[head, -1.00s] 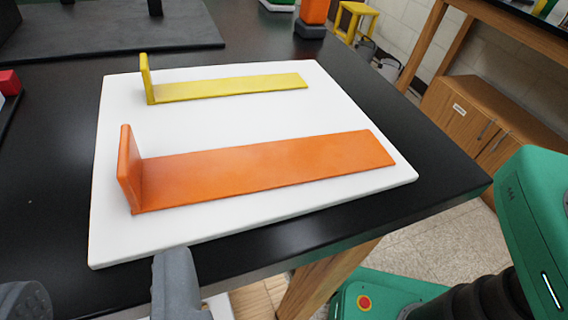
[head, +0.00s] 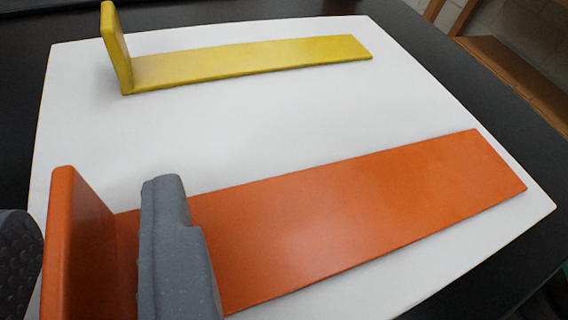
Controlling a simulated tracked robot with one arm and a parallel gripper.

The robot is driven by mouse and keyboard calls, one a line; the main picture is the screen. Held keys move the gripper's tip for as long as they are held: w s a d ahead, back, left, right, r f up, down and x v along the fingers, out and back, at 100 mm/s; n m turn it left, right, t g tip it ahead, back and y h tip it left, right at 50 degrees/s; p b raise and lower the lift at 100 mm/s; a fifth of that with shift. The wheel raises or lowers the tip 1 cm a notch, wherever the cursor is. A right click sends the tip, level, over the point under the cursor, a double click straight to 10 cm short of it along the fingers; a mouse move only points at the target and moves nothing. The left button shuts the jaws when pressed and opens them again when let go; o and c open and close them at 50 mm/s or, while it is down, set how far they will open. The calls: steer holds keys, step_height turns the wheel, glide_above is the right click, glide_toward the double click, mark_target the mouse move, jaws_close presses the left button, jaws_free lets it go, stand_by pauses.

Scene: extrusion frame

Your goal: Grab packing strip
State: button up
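Two L-shaped strips lie on a white board, each with a long flat part and an upright tab at its left end. The orange strip (head: 350,215) is nearer, and the yellow strip (head: 250,60) is farther back. The frames do not show which is the packing strip. My gripper (head: 92,205) is open at the lower left. Its grey right finger is in front of the orange strip's flat part, just right of the tab. Its dark left finger shows at the left edge. The orange tab appears between the fingers, with gaps on both sides. The lower finger parts are cut off.
The white board (head: 230,130) lies on a black tabletop (head: 455,75), with its bare surface clear between the strips. A wooden shelf or cabinet (head: 510,70) stands beyond the table at the upper right.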

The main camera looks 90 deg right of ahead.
steer(key=shift+w+d+f, duration=0.1)
steer(key=shift+w+d, duration=0.05)
steer(key=shift+d, duration=0.1)
jaws_close()
